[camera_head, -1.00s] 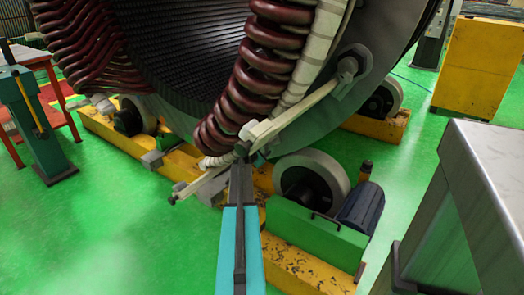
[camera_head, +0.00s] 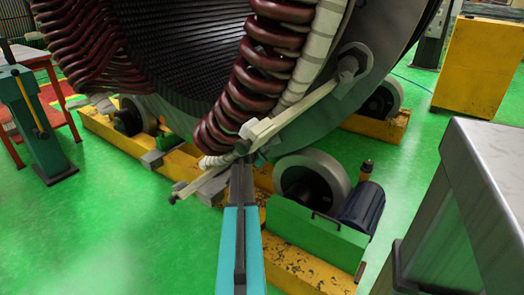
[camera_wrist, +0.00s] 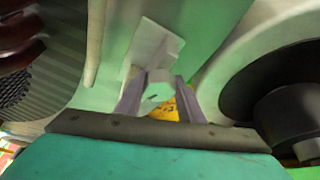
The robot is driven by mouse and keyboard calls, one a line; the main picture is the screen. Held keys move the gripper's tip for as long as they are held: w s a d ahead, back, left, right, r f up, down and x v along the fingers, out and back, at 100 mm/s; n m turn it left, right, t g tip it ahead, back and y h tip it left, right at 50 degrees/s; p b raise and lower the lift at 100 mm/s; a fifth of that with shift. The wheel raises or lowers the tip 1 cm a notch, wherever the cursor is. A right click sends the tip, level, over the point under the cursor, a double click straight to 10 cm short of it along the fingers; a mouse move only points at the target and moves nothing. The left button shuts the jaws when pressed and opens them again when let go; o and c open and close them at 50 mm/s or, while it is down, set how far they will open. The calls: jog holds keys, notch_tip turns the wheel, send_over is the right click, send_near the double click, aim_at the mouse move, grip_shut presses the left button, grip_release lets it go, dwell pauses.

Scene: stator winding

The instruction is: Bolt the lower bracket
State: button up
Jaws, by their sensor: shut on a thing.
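The stator's pale diagonal bar (camera_head: 308,101) runs from its upper fitting (camera_head: 348,66) down to the lower left. A pale lower bracket block (camera_head: 262,128) sits on it beside the dark red coils; a pale block also shows in the wrist view (camera_wrist: 153,48). My gripper (camera_head: 242,160) is just below this block, with its tip close to the bar. In the wrist view my gripper (camera_wrist: 158,90) has its two fingers on either side of a small pale hexagonal piece, like a bolt head (camera_wrist: 157,90). Whether the piece touches the block cannot be told.
A grey roller (camera_head: 310,178) with a green base and dark motor (camera_head: 361,207) stands right of my arm on a yellow beam (camera_head: 300,268). Dark red coils (camera_head: 262,75) hang close above. A grey metal cabinet (camera_head: 490,170) fills the lower right. Green floor is open at left.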

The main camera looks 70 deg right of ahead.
jog(key=shift+w+d+m+t+h+b, duration=0.15)
jog(key=shift+m+t+h+b, duration=0.4)
jog(key=shift+b, duration=2)
jog(key=shift+w+a+m+t+h+b, duration=0.2)
jog(key=shift+m+b, duration=0.75)
jog(key=shift+b, duration=1.6)
jog(key=m+t+h+b, duration=0.1)
jog(key=m+b, duration=0.1)
jog(key=b, duration=0.9)
jog(key=shift+s+f+m, duration=0.1)
jog(key=shift+f+m, duration=0.05)
jog(key=shift+m, duration=0.25)
jog(key=b, duration=0.3)
jog(key=shift+m, duration=0.4)
jog(key=shift+r+m+h+b, duration=0.25)
jog(key=shift+m+b, duration=0.05)
jog(key=shift+b, duration=0.35)
jog(key=o, duration=1.1)
jog(key=shift+c, duration=0.2)
jog(key=shift+s, duration=0.1)
jog(key=shift+f, duration=0.1)
jog(key=shift+s, duration=0.1)
